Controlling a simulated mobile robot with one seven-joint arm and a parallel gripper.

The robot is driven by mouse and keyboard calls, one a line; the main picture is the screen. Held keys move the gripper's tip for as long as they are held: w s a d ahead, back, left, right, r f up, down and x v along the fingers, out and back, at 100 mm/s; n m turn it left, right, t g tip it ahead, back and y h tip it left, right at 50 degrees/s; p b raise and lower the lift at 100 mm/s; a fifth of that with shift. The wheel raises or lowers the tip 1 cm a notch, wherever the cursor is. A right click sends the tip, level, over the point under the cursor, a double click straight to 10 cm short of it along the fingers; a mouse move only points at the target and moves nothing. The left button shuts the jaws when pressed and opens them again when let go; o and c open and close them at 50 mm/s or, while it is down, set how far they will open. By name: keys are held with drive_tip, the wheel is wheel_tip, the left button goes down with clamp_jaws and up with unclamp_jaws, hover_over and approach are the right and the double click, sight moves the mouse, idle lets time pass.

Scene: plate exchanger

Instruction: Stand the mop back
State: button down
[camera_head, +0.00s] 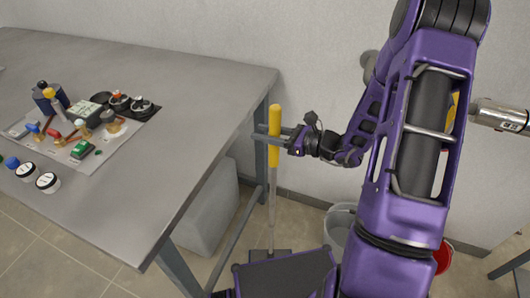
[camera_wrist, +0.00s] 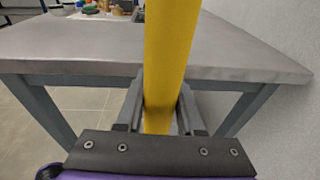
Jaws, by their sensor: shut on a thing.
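The mop stands about upright beside the right end of the grey table in the head view. Its yellow grip (camera_head: 274,122) is at the top, with a pale shaft (camera_head: 271,205) below and a dark flat head (camera_head: 270,254) at the floor. My gripper (camera_head: 274,137) is shut on the yellow grip from the right. In the wrist view the yellow handle (camera_wrist: 168,65) rises between my two fingers (camera_wrist: 158,115). The lower part of the mop is hidden in the wrist view, and part of its head is covered in the head view.
The grey table (camera_head: 190,95) fills the left, with small bottles, jars and tools on a mat (camera_head: 70,150). A grey box (camera_head: 207,215) is under it. A grey bucket (camera_head: 340,222) and a red bucket (camera_head: 443,257) stand to the right, partly behind my arm. A wall (camera_head: 310,60) is behind.

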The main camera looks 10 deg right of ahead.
drive_tip(key=shift+f+b, duration=0.4)
drive_tip(key=shift+f, duration=1.8)
drive_tip(key=shift+f, duration=0.2)
drive_tip(key=c, duration=0.5)
unclamp_jaws()
drive_tip(key=p+v, duration=0.1)
drive_tip(key=v, duration=1.1)
drive_tip(key=shift+r, duration=0.1)
